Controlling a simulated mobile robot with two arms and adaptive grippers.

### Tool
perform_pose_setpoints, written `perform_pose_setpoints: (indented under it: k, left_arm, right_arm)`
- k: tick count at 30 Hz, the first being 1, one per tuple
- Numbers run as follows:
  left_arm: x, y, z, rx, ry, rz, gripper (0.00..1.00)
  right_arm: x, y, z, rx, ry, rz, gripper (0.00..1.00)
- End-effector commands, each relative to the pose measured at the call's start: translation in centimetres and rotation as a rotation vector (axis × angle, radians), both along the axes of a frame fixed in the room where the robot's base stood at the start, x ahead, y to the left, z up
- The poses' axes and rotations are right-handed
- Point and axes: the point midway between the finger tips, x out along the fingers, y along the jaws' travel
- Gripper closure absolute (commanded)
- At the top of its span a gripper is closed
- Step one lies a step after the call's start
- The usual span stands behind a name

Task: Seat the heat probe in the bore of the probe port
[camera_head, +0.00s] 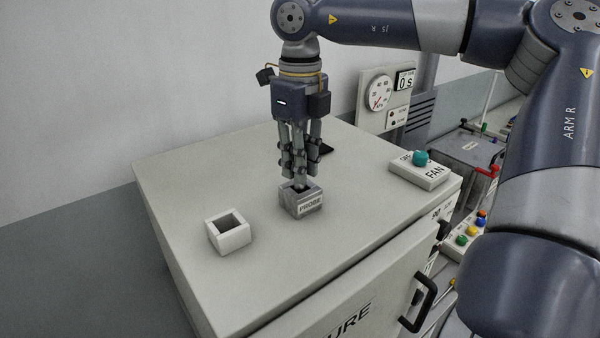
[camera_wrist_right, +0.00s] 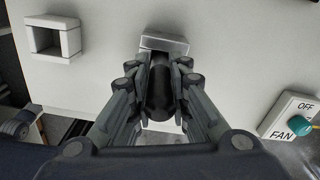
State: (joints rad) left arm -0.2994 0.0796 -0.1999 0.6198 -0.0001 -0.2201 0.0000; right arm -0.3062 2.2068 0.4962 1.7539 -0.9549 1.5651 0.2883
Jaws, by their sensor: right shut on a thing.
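The grey metallic block marked PROBE (camera_head: 303,208), which I take as the probe port, stands on the white cabinet top; its near part also shows in the right wrist view (camera_wrist_right: 165,43). My right gripper (camera_head: 300,178) points down just above this block and is shut on the heat probe. The probe is a dark cylinder (camera_wrist_right: 160,88) between the fingers in the right wrist view. Its lower end is at the block's open top, but the fingers and block hide it, so I cannot tell how deep it sits. My left gripper is not in view.
A white square open-topped holder (camera_head: 230,238) stands empty to the left of the block. A FAN box (camera_head: 421,174) with a teal knob sits at the right edge of the cabinet top (camera_head: 210,165). A gauge panel (camera_head: 385,100) stands behind. The cabinet's front left is clear.

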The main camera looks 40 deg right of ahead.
Motion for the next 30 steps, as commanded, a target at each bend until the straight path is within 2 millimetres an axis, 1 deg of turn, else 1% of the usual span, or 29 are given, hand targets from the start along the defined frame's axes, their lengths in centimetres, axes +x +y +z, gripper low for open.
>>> perform_pose_setpoints:
  k: [1,4,12,24,27,28,30]
  left_arm:
    - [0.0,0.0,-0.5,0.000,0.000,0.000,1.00]
    - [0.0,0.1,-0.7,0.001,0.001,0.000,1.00]
    - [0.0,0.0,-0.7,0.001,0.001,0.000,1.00]
    - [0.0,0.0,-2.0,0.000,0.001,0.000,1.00]
    - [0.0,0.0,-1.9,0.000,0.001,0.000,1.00]
    - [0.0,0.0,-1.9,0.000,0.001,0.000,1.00]
    - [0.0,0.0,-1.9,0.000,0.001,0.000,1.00]
  right_arm:
    - [0.0,0.0,-1.2,0.002,0.002,0.000,1.00]
    - [0.0,0.0,-2.4,0.001,0.001,0.001,1.00]
    - [0.0,0.0,-2.4,0.000,0.000,0.000,1.00]
    - [-0.1,0.0,-4.0,0.001,0.008,-0.001,1.00]
    - [-0.2,0.0,-4.1,0.003,0.014,0.000,1.00]
    - [-0.3,0.0,-4.1,0.004,0.015,0.000,0.76]
    - [-0.3,0.1,-4.2,0.005,0.016,0.000,0.63]
